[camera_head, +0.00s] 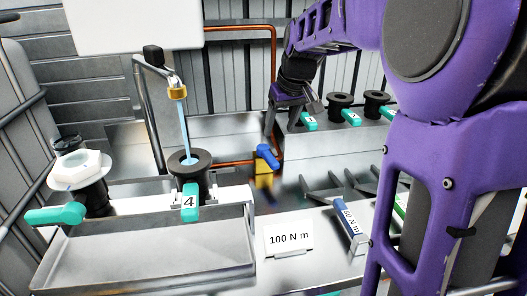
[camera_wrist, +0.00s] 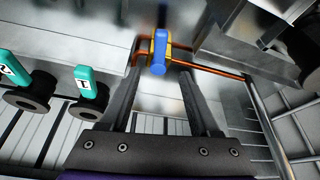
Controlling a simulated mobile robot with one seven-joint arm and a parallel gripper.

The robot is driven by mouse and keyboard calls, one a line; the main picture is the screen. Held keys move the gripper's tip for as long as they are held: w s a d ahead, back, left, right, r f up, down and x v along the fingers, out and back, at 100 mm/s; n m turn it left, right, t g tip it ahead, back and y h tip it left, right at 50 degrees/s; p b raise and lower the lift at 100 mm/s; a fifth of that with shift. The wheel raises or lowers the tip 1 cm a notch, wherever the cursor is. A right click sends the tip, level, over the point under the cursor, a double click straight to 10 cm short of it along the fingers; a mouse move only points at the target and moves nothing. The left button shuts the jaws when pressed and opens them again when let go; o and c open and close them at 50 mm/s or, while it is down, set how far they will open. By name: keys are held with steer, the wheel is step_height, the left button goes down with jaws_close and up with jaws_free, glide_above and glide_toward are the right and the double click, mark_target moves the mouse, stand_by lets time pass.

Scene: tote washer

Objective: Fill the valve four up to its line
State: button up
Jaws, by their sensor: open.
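Valve four (camera_head: 203,179) is a black open-topped cylinder with a teal handle marked 4 (camera_head: 190,203), standing at the back of a metal tray. A thin blue water stream (camera_head: 184,130) falls from the brass-tipped spout (camera_head: 177,92) into its top. Its water level and line cannot be made out. A blue tap handle (camera_head: 267,156) sits on a brass body (camera_head: 263,168) on the copper pipe. My gripper (camera_head: 281,128) is open above and behind this tap. In the wrist view, the blue handle (camera_wrist: 160,55) appears between the spread fingers, apparently untouched.
A white hex-topped valve (camera_head: 80,168) with a teal handle stands left. Several teal-handled black valves (camera_head: 340,104) line the back right ledge. A "100 N m" card (camera_head: 289,238) and a blue-handled tool (camera_head: 347,220) are on the bench. Copper pipe (camera_wrist: 215,73) runs beside the fingers.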

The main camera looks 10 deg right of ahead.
mark_target(271, 157)
steer(key=b+x, duration=0.1)
steer(key=x, duration=1.1)
steer(key=shift+f+b, duration=0.2)
steer(key=shift+b, duration=0.1)
jaws_close()
stand_by(0.8)
